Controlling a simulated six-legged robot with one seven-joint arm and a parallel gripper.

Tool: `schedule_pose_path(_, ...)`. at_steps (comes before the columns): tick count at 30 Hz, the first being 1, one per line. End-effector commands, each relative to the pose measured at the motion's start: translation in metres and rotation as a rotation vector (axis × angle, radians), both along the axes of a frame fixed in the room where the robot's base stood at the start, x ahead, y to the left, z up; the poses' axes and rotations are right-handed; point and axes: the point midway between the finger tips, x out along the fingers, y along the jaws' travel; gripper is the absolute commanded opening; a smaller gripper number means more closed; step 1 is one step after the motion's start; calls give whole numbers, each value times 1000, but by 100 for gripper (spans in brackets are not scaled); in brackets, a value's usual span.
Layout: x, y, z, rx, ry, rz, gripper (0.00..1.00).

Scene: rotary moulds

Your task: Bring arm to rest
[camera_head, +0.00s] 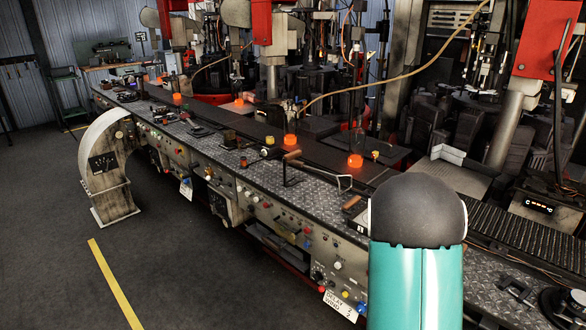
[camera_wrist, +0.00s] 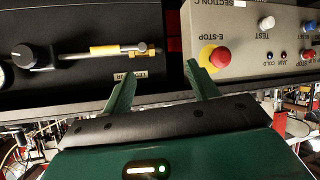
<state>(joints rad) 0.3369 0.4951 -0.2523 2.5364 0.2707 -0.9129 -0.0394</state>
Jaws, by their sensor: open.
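My gripper (camera_wrist: 158,80) shows in the wrist view with its two green fingers spread apart and nothing between them. It is in front of a black panel (camera_wrist: 85,22) and a grey control panel (camera_wrist: 250,50). A red E-stop button (camera_wrist: 219,57) on a yellow ring is just beyond the right finger. A brass-coloured fitting (camera_wrist: 110,50) on a rod is beyond the left finger. In the head view, part of my teal arm with a dark rounded top stands at the lower right; my gripper is not visible there.
A long machine bench (camera_head: 240,165) with a chequered metal top runs across the head view. Glowing orange pieces (camera_head: 355,160) stand along it, and a bent metal handle tool (camera_head: 320,172) lies on top. Dark machinery fills the back. Open floor (camera_head: 150,245) with a yellow line is at left.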

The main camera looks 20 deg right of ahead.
Motion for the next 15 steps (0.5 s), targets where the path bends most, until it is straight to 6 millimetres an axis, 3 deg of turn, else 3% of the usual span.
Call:
schedule_pose_path(3, 30, 34, 30, 96, -7, 80, 59)
schedule_pose_path(7, 50, 75, 61, 193, 14, 177, 59)
schedule_pose_path(11, 60, 119, 95, 269, 52, 279, 59)
schedule_pose_path(15, 56, 166, 133, 329, 108, 393, 59)
